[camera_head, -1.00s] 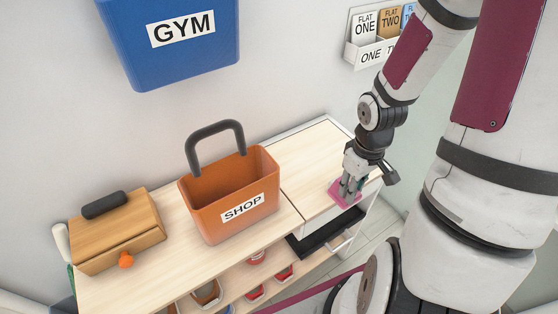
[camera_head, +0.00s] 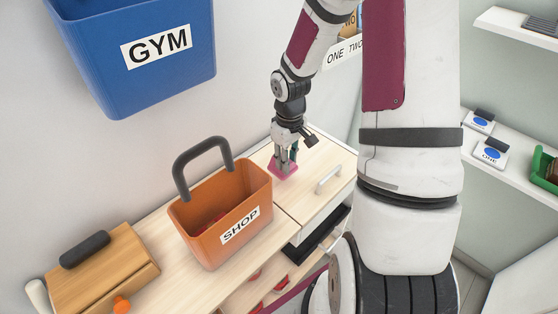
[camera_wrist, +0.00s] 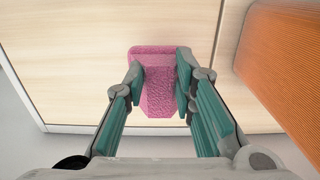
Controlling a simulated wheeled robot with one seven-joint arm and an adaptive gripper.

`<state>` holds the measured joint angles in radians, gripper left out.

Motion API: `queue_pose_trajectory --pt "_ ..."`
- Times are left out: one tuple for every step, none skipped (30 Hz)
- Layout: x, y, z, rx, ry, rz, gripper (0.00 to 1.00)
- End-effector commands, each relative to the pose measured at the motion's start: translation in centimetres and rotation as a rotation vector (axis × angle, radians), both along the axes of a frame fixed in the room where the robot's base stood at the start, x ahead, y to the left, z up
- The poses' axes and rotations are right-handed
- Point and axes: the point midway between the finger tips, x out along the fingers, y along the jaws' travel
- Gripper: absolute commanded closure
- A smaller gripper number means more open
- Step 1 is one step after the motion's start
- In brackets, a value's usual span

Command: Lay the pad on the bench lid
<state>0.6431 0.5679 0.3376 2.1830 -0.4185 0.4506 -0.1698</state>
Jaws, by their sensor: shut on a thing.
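The pink pad (camera_head: 283,170) is held between the fingers of my gripper (camera_head: 287,158). In the wrist view, the pad (camera_wrist: 160,75) sits between the two green-lined fingers (camera_wrist: 163,85), which press on its sides. The bench lid (camera_head: 318,160) is the pale wood right-hand part of the bench top, with a light bar handle (camera_head: 328,180) near its front. The pad is over the lid, right of the seam and near the orange basket. I cannot tell whether the pad touches the lid. The fingertips partly hide the pad in the head view.
The orange SHOP basket (camera_head: 222,215) stands just left of the lid, with something red inside. A wooden box (camera_head: 105,268) with a dark handle is further left. A blue GYM bin (camera_head: 140,50) hangs above. The lid's right part is clear.

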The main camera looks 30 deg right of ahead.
Motion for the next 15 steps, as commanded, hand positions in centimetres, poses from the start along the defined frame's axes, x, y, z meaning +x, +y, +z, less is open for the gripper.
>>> queue_pose_trajectory --pt "1.2 0.0 -0.2 0.001 -0.002 0.001 0.99" --pt "1.8 0.0 -0.2 0.001 -0.001 0.0 0.99" --pt "2.4 -0.1 -0.3 0.001 0.0 -0.001 0.99" --pt "2.9 -0.1 -0.3 0.0 -0.001 -0.001 0.99" --pt "3.2 -0.1 -0.3 0.0 0.0 -0.001 0.99" --pt "3.6 -0.1 -0.4 0.0 0.0 -0.001 0.99" --pt "3.8 -0.1 -0.4 0.0 0.001 -0.001 0.99" --pt "3.9 -0.1 -0.4 0.0 0.001 0.0 0.99" --pt "4.0 -0.1 -0.5 0.0 0.001 0.0 0.99" --pt "4.1 -0.1 -0.5 0.0 0.001 0.0 0.99" --pt "4.1 -0.1 -0.7 0.0 0.002 0.0 0.99" --pt "4.1 -0.1 -1.0 -0.001 0.003 0.001 0.99" --pt "4.1 -0.1 -1.4 0.0 0.003 0.001 0.99" --pt "4.0 -0.1 -1.8 0.001 0.003 0.0 0.99" --pt "4.0 0.0 -2.3 0.001 0.003 0.0 0.99"
